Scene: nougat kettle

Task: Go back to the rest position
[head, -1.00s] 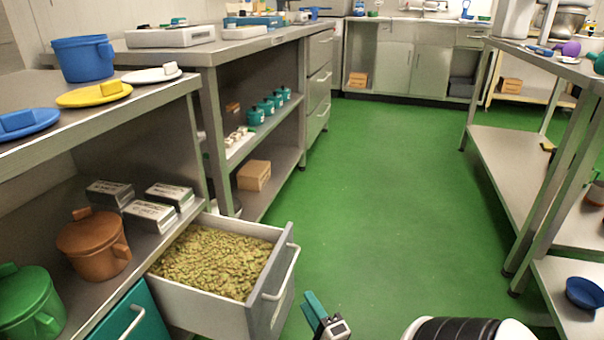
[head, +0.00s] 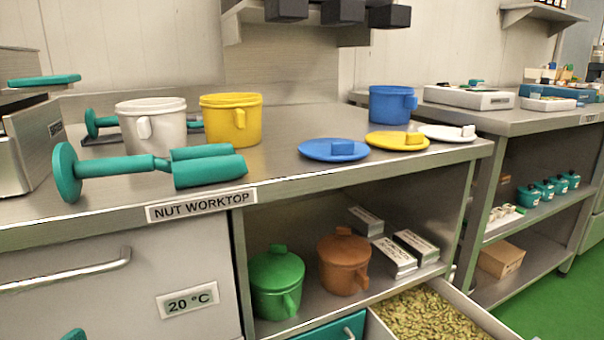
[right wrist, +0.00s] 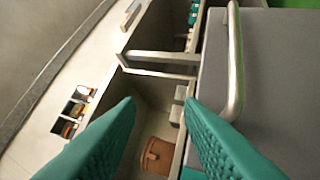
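My right gripper (right wrist: 160,102) is open and empty in the right wrist view, its two teal fingers spread wide apart. Beyond its fingertips are a brown lidded pot (right wrist: 156,157) and the cabinet's shelf. A bar handle (right wrist: 235,65) on a broad grey panel stands close to its right finger. The right gripper does not show in the head view. A teal tip (head: 75,335) at the bottom left edge of the head view may be my left gripper; its fingers cannot be made out. The drawer (head: 455,300) of green-brown pieces stands open at the bottom right.
A green pot (head: 276,283) stands on the shelf below. Green floor (head: 545,300) is clear at right.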

